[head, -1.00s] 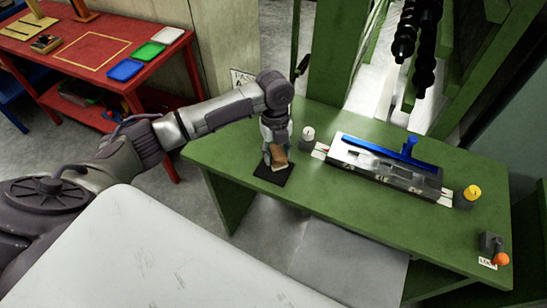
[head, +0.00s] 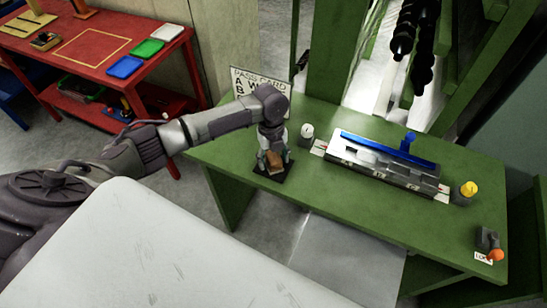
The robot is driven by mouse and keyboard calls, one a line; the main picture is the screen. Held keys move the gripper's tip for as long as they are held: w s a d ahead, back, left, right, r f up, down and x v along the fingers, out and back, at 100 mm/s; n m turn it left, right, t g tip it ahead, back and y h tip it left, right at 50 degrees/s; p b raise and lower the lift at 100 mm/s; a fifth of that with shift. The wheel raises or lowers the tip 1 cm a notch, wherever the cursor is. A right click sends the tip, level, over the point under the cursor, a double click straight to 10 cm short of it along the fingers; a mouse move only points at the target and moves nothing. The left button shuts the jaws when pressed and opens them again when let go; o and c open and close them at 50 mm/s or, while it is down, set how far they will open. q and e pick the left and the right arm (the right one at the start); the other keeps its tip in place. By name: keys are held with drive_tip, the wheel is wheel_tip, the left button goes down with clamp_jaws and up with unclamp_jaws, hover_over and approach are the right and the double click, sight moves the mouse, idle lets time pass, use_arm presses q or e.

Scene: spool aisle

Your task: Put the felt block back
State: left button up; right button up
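The felt block (head: 275,164) is a small brown block at the left end of the green bench. It rests on the black square mat (head: 272,176), as far as I can see. My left gripper (head: 274,159) is directly above it, pointing down. Its fingers look spread on either side of the block, apart from it. The gripper partly hides the block's upper part. My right gripper is not in view.
On the green bench (head: 350,215) stand a grey fixture with a blue bar (head: 372,148), a pale-topped knob (head: 307,132), a yellow-topped knob (head: 469,188) and an orange ball-ended lever (head: 496,255). A pass card (head: 261,82) stands behind my arm. The bench front is clear.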

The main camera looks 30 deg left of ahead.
use_arm(q)
drive_tip(key=shift+r, duration=0.15)
wheel_tip(320, 180, up, 12)
drive_tip(key=a+b, duration=0.1)
drive_tip(key=b, duration=0.1)
drive_tip(key=shift+w+b, duration=0.3)
drive_tip(key=shift+w, duration=0.15)
idle(0.4)
